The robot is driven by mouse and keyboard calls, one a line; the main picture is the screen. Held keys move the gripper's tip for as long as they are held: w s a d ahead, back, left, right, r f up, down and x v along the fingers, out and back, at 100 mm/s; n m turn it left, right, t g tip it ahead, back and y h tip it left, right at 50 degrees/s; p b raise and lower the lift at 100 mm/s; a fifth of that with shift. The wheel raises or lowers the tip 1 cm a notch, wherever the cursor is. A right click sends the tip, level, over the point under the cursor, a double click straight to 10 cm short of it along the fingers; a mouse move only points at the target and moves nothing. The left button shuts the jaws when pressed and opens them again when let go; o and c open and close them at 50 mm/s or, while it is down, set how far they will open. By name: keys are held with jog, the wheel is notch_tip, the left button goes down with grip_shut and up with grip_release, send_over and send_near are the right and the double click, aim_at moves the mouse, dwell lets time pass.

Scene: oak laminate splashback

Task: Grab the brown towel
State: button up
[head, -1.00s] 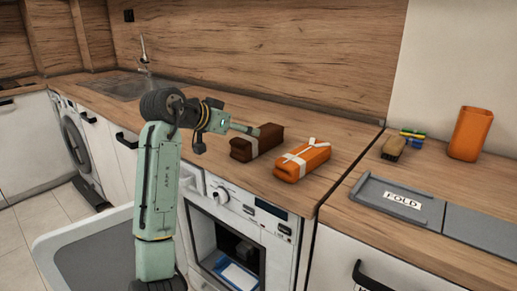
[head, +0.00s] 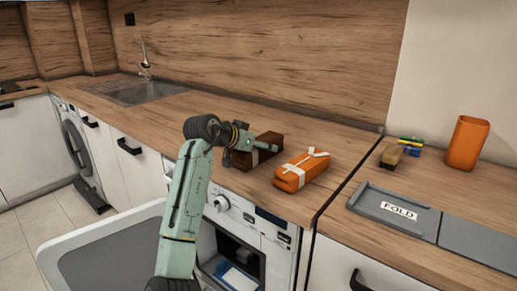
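The brown towel (head: 267,136) is a rolled or folded bundle with a pale band, lying on the wooden counter above the built-in appliance. My gripper (head: 270,148) reaches across it from the left and covers part of it in the picture. Whether the gripper touches the towel or hovers just in front of or above it, I cannot tell. The fingers are too small and seen too much from the side to show whether they are open or shut.
An orange towel bundle (head: 302,170) with white ties lies close to the right of the brown one. Farther right are a brush (head: 391,157), a grey FOLD board (head: 372,203) and an orange container (head: 467,143). An open appliance door (head: 95,255) stands below left.

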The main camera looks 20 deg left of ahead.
jog(key=shift+c, duration=0.5)
jog(key=c, duration=1.3)
